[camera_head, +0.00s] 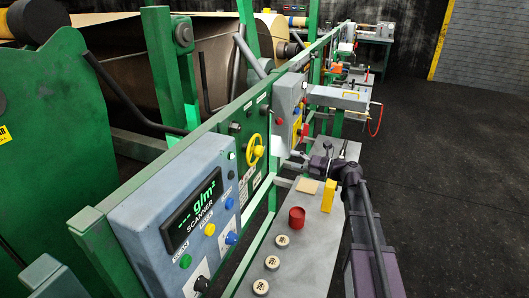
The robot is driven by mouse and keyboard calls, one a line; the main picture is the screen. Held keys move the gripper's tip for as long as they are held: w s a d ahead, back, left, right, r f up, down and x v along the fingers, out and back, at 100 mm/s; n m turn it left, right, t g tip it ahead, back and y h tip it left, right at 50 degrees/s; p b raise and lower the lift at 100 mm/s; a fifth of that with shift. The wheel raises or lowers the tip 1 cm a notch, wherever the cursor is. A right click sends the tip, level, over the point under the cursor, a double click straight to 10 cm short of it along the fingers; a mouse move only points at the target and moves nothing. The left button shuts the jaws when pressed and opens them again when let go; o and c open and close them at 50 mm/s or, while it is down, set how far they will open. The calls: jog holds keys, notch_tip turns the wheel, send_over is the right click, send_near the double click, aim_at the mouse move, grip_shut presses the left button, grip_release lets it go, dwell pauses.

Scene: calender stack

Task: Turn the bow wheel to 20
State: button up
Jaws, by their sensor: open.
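The bow wheel appears to be the yellow handwheel (254,150) on the green panel, left of the picture's middle. It is seen at a steep angle, and any scale or number around it is too small to read. My gripper (292,161) is small and partly blurred in this view, to the right of the wheel and apart from it. It looks open, with nothing seen between its fingers.
The blue-grey scanner box (190,215) with a green display stands in front of the wheel. A grey shelf (315,225) below carries a red cylinder (297,217), a yellow block (328,196) and several round white-topped pieces. A grey control box (290,108) stands beyond the wheel. Dark floor is clear at right.

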aim_at(262, 151)
jog(key=m, duration=1.7)
jog(key=d+m, duration=0.1)
jog(key=m, duration=0.8)
jog(key=shift+s+d+r, duration=0.1)
jog(key=shift+s+r, duration=0.05)
jog(key=shift+r, duration=0.05)
dwell(0.4)
jog(key=x, duration=1.4)
jog(key=shift+d+f, duration=0.1)
dwell(0.4)
